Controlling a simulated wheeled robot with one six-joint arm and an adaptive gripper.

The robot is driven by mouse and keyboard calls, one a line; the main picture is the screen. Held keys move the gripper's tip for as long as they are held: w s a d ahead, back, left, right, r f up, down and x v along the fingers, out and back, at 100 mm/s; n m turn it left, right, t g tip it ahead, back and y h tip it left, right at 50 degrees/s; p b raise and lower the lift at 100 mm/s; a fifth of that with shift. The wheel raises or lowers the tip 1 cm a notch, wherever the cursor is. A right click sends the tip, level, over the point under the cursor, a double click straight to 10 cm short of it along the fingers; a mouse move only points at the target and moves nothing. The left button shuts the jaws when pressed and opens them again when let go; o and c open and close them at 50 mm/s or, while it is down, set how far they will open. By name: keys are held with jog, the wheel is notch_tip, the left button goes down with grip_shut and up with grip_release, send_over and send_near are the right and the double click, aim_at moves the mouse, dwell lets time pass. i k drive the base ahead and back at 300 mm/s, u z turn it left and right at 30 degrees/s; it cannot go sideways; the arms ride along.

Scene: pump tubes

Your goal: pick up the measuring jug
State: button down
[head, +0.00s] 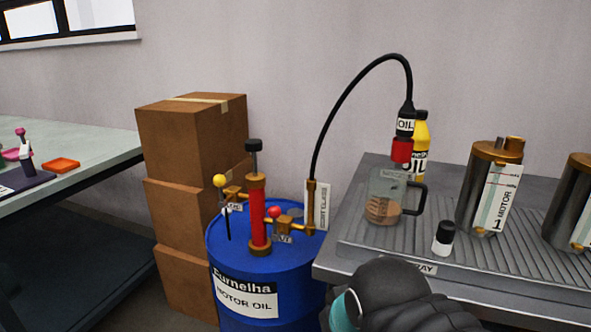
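The measuring jug (379,187) is a clear greyish vessel with a dark handle (418,200) on its right side. It stands upright on the ribbed grey tray (360,238), near the tray's left end. A brownish round patch shows low in it. A red and black nozzle labelled OIL (402,150) hangs from a black hose right over the jug's top; I cannot tell whether they touch. Part of my dark arm with a teal band shows at the bottom, in front of the tray. My gripper's fingers are not in view.
A small black-and-white bottle (443,238) stands right of the jug, then large metal cylinders (488,190). A yellow bottle (421,135) is behind it. A blue drum (268,280) with a red pump (257,212) and stacked cardboard boxes (185,145) stand left.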

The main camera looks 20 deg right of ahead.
aim_at(386, 188)
jog(key=k, duration=1.15)
jog(key=u, duration=0.5)
jog(key=i, duration=0.55)
jog(key=z, duration=0.05)
